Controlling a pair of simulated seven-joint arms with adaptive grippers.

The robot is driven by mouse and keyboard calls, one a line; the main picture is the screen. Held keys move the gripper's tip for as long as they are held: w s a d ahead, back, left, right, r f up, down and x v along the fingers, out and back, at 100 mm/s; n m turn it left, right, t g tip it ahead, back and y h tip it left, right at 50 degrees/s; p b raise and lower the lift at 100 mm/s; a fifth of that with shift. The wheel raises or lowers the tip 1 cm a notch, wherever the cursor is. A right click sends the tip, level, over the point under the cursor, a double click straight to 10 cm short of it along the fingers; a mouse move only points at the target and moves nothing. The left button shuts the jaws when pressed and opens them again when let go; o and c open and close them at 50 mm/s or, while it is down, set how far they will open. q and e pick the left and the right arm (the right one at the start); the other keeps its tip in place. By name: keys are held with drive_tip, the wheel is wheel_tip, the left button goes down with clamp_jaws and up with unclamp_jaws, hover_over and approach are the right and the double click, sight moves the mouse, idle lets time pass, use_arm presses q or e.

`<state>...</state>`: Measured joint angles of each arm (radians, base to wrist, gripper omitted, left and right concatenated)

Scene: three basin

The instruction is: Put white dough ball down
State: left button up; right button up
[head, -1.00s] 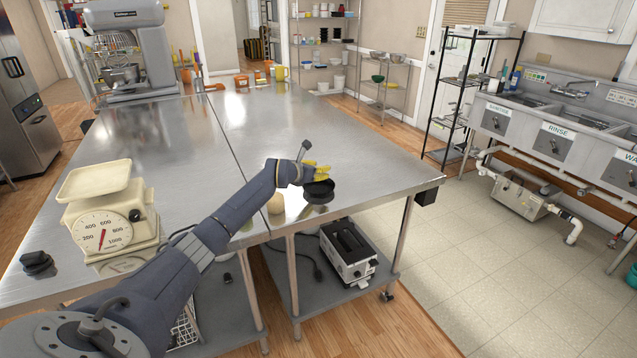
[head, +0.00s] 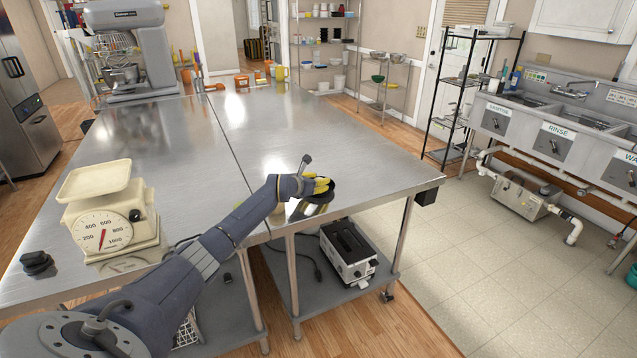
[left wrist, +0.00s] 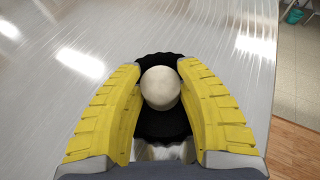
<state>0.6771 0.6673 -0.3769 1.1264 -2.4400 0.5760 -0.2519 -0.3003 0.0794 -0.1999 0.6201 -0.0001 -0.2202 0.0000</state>
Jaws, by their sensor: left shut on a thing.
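The white dough ball (left wrist: 161,88) sits between the yellow fingers of my left gripper (left wrist: 160,100) in the left wrist view. My left gripper also shows in the head view (head: 320,187), low over the right front part of the steel table; its fingers hide the ball there. The gripper is shut on the ball. A black, scalloped-edged item (left wrist: 161,125) lies behind the ball; its dark round edge shows beside the fingers in the head view (head: 350,191). I cannot tell whether the ball touches it. My right gripper is not in view.
A cream dial scale (head: 105,215) stands at the left front of the steel table (head: 300,130), beside a small black item (head: 37,262). A mixer (head: 130,50) and orange containers stand at the back. The table's middle is clear. Its front and right edges are near the gripper.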

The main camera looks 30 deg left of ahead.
use_arm(q)
drive_tip(key=shift+f, duration=0.15)
drive_tip(key=o, duration=0.9)
drive_tip(key=shift+c, duration=0.2)
